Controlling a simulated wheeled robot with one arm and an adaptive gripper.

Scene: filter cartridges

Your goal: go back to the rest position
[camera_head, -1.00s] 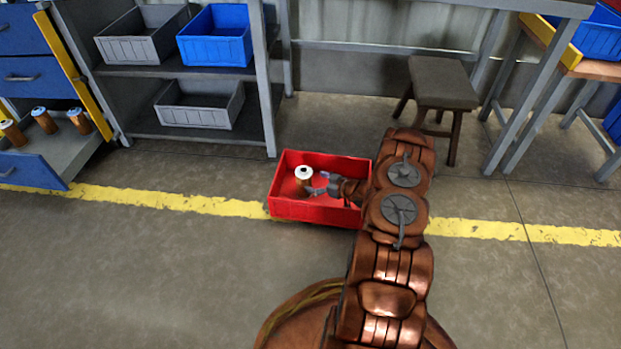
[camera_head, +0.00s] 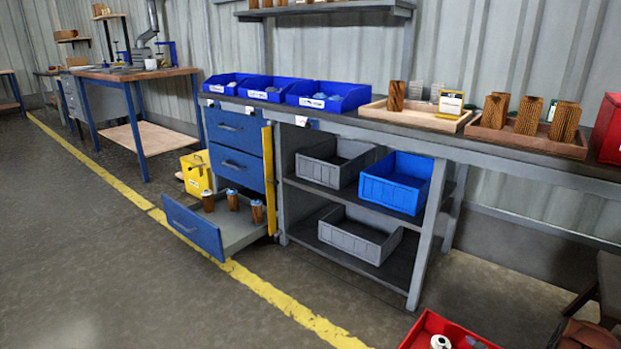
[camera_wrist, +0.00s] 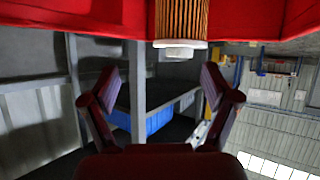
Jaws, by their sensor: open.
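My gripper (camera_wrist: 160,82) is open in the wrist view, with its two fingers spread apart and nothing between them. A filter cartridge (camera_wrist: 181,18) with brown pleats and a white end shows at the top of that view, beyond the fingertips and clear of them. It is in the red bin (camera_wrist: 70,16), whose red surface spans the top. In the head view the red bin (camera_head: 416,335) is cut off by the bottom edge. The white top of the cartridge (camera_head: 440,342) shows in it. My arm is mostly out of the head view.
An open drawer (camera_head: 195,228) holds several cartridges (camera_head: 232,199). The shelf unit carries grey bins (camera_head: 360,238) and a blue bin (camera_head: 396,182). Blue bins (camera_head: 328,97) and wooden trays (camera_head: 418,115) stand on the bench top. A stool (camera_head: 609,285) is at the right edge. The floor at left is clear.

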